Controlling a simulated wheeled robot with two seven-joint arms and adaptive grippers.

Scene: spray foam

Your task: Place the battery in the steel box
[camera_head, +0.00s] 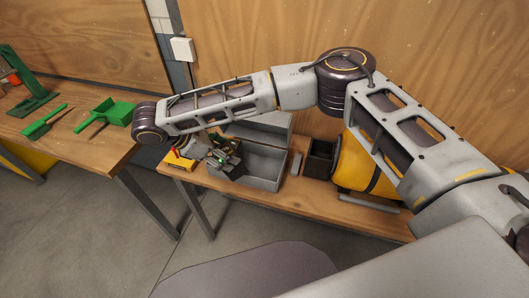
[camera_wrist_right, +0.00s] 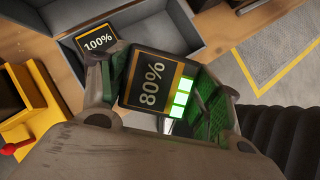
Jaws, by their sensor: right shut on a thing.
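My right gripper (camera_head: 223,158) is over the left end of the grey steel box (camera_head: 262,180), which stands open on the wooden bench. In the right wrist view the gripper's green-padded fingers (camera_wrist_right: 165,88) are shut on a dark battery (camera_wrist_right: 150,82) with an "80%" display and lit green bars. A second battery (camera_wrist_right: 98,42), marked "100%", shows beyond it, apparently in a corner of the steel box (camera_wrist_right: 155,32). How far the held battery is above the box floor is hard to tell. My left gripper is out of view.
A yellow device (camera_head: 179,161) with a red part stands left of the box. A black bin (camera_head: 319,158) and a yellow tank (camera_head: 352,165) are to its right. Green tools (camera_head: 105,112) lie on the separate left table. A gap separates the tables.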

